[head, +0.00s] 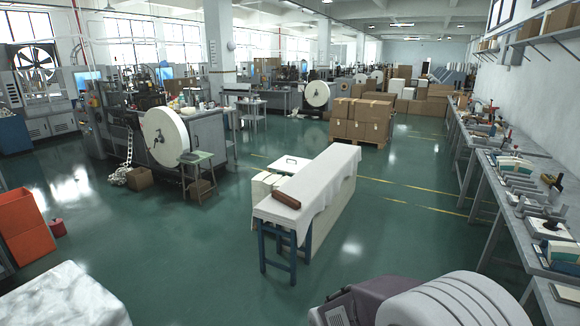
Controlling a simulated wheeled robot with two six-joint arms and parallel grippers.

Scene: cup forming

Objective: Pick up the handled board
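A flat white board with a small dark mark like a handle (290,163) lies on top of a cream box stack (262,187), to the left of the narrow cloth-covered table. It may be the handled board, but it is too small to be sure. A brown, block-like piece (287,200) lies on the near end of the white-covered table (318,178); I cannot tell whether it has a handle. Neither of my grippers is in view.
A long grey workbench (490,165) with tools and small boards runs along the right wall. Stacked cartons (360,120) stand behind the table. A purple-and-white machine (430,303) fills the bottom right. Green floor around the table is open.

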